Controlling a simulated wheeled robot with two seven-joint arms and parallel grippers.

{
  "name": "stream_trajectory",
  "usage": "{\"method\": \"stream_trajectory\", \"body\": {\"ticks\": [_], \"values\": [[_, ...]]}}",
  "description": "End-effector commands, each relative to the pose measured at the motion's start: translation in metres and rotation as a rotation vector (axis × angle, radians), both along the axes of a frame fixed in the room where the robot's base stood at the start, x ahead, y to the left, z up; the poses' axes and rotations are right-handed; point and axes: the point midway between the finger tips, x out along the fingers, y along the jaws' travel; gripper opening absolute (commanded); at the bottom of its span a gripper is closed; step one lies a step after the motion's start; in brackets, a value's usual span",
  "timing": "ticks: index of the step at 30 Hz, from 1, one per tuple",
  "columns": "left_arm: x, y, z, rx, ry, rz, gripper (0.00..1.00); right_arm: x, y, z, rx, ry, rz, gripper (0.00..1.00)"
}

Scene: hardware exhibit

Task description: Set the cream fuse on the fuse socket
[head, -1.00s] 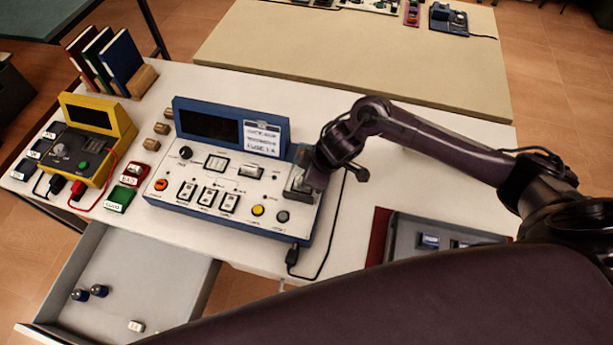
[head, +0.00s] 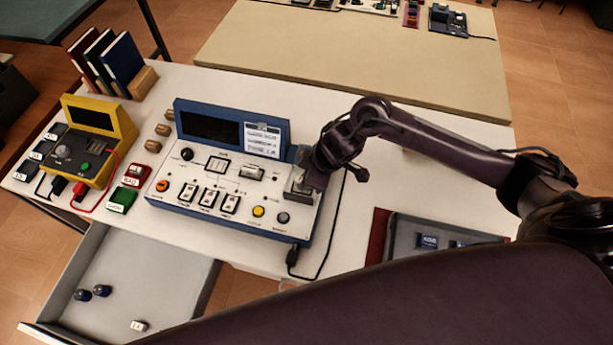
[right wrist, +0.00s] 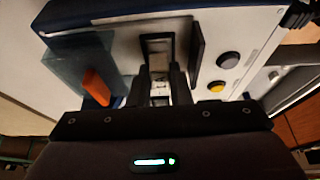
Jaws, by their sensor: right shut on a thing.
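The fuse socket (right wrist: 158,46) shows in the right wrist view as a dark upright slot in the white face of the blue-and-white console (head: 205,228). My right gripper (right wrist: 160,82) is at this slot, its two dark fingers shut on a small pale piece, which I take for the cream fuse (right wrist: 158,94). The fuse is mostly hidden between the fingers, and I cannot tell whether it touches the socket. In the head view my right gripper (head: 303,185) is at the console's right end, hiding the fuse and socket. My left gripper is not in view.
A clear cover with an orange tab (right wrist: 97,87) stands beside the socket. A black cable (head: 335,225) runs right of the console. An open drawer (head: 160,280) holds two dark blue pieces and a small white piece (head: 138,326). A yellow meter (head: 105,125) stands left.

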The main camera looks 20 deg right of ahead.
Motion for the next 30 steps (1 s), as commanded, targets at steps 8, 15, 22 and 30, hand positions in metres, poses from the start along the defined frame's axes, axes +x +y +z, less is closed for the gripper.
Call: {"method": "stream_trajectory", "body": {"ticks": [8, 15, 22, 30], "values": [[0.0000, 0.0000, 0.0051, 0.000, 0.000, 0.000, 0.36, -0.0001, 0.0002, 0.0006, 0.000, 0.000, 0.001, 0.00], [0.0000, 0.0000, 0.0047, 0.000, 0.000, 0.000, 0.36, 0.0000, 0.0001, 0.0000, 0.000, 0.000, 0.000, 0.00], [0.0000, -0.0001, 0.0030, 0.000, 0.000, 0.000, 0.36, 0.0000, 0.0001, -0.0026, 0.000, 0.000, 0.000, 0.00], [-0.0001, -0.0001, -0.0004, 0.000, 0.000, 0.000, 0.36, 0.0000, 0.0002, -0.0081, 0.000, 0.000, 0.000, 0.00]]}}
